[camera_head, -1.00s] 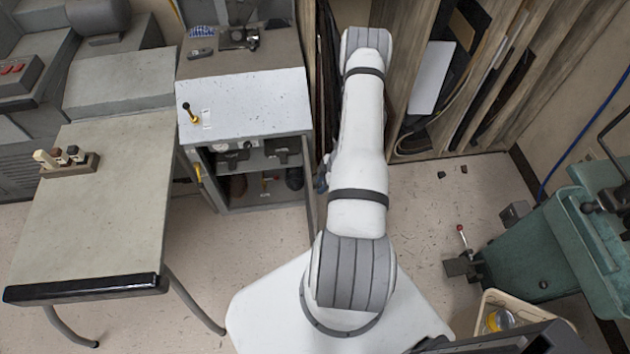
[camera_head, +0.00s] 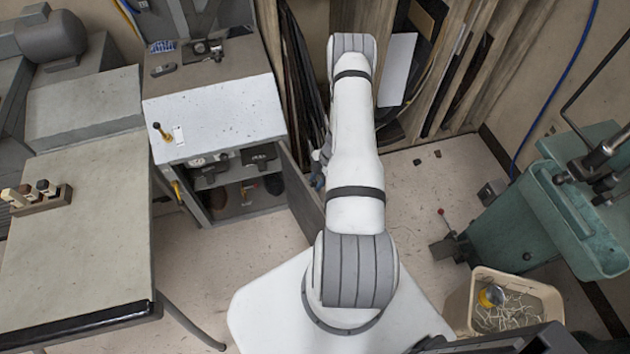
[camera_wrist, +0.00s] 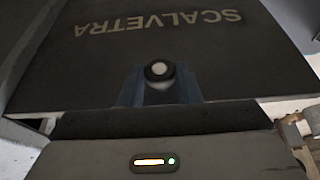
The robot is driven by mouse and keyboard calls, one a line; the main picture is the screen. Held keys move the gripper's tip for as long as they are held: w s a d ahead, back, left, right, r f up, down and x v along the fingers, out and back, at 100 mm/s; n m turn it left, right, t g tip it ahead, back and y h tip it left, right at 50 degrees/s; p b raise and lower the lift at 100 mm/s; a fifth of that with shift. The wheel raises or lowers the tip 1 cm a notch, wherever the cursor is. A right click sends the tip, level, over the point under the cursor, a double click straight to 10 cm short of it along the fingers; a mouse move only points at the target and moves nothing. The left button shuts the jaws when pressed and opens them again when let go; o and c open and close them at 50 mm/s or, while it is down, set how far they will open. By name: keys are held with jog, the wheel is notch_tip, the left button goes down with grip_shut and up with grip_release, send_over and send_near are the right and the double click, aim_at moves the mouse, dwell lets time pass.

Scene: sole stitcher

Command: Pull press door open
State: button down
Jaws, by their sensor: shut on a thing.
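The press (camera_head: 215,120) is a grey cabinet with a speckled pale top. Its dark door (camera_head: 304,190) stands open, hinged at the cabinet's right front edge and angled out to the right. In the wrist view the door's dark face (camera_wrist: 90,50) fills the picture, with upside-down "SCALVETRA" lettering. A round knob (camera_wrist: 158,70) sticks out from it. My gripper (camera_wrist: 158,92), with blue fingers, is shut on the knob. In the head view my gripper (camera_head: 318,178) is mostly hidden by my arm, beside the door's outer face.
Inside the press, shelves (camera_head: 230,180) hold several dark items. Leaning boards (camera_head: 470,60) fill the back. A green machine (camera_head: 530,210) and a beige bin (camera_head: 505,305) stand right. Floor is clear in front of the press.

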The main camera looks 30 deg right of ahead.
jog(key=shift+w+r, duration=0.1)
jog(key=shift+w, duration=0.15)
jog(key=c, duration=1.3)
grip_release()
jog(key=shift+o, duration=1.1)
jog(key=shift+s, duration=0.1)
jog(key=v, duration=0.7)
jog(key=shift+r+b, duration=0.35)
jog(key=shift+b, duration=0.1)
jog(key=shift+s+d, duration=0.1)
jog(key=shift+s, duration=0.05)
